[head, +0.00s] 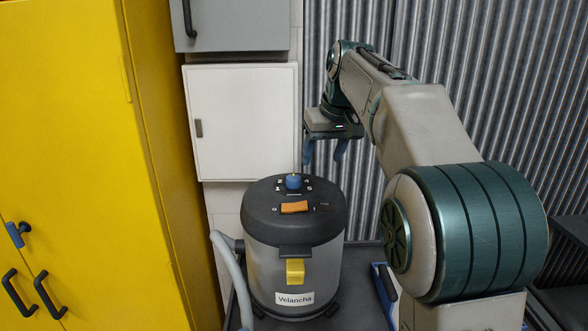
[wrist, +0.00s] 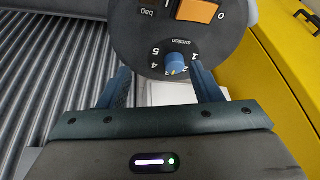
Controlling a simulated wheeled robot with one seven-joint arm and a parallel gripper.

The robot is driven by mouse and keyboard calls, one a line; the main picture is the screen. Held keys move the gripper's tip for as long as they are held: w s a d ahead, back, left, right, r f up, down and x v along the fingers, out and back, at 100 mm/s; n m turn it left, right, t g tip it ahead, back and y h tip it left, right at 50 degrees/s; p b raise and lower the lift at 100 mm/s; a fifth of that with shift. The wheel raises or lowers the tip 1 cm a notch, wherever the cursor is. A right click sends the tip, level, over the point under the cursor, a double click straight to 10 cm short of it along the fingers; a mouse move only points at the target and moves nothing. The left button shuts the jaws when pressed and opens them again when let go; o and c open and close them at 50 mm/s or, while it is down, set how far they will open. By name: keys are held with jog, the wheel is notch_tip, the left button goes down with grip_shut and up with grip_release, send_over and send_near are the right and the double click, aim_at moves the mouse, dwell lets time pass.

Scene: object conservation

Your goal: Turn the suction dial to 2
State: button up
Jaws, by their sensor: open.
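The suction dial is a small blue knob (head: 293,182) on the dark lid of a grey canister vacuum labelled Velancha (head: 290,265). In the wrist view the dial (wrist: 176,63) sits inside a ring of white numbers, seen upside down; 1, 4 and 5 are readable. Its pointer setting is too small to tell. My gripper (head: 324,158) is open and empty, fingers pointing down, above and to the right of the dial in the head view. In the wrist view my gripper (wrist: 160,70) has the dial between its finger lines, nearer the right finger. No contact shows.
An orange switch (head: 295,207) lies on the lid in front of the dial. A grey hose (head: 228,262) runs down the vacuum's left side. A yellow cabinet (head: 75,150) stands at left, a white wall box (head: 240,120) behind, and a corrugated wall (head: 460,70) at right.

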aim_at(294, 177)
jog(key=w+a+r+n, duration=0.1)
jog(key=w+a+r, duration=0.2)
jog(key=w+a, duration=0.1)
jog(key=x, duration=1.3)
jog(key=shift+w+f, duration=0.3)
jog(key=shift+f, duration=0.05)
jog(key=c, duration=1)
